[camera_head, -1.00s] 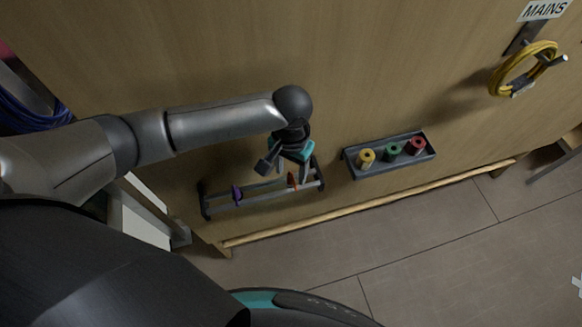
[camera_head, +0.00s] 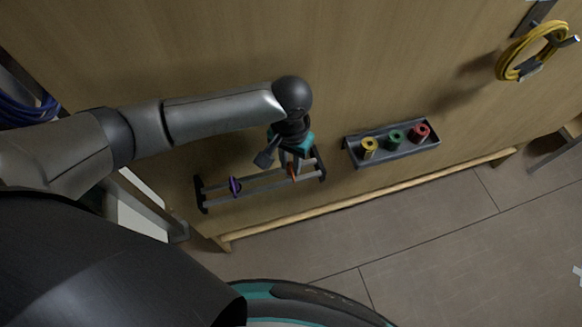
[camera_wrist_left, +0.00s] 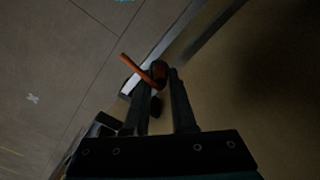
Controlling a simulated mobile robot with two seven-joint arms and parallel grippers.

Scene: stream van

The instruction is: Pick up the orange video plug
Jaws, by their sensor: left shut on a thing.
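The orange video plug (camera_head: 292,170) is at the right end of a small dark two-rail rack (camera_head: 262,186) on the wooden wall. My left gripper (camera_head: 291,163) points down at it and is shut on it. My right gripper is not in view.
A purple plug (camera_head: 235,187) sits at the rack's left end. A grey tray (camera_head: 398,154) to the right holds yellow, green and red spools. A yellow cable coil (camera_head: 510,62) hangs at the upper right. A wooden ledge (camera_head: 370,201) runs below; the floor is clear.

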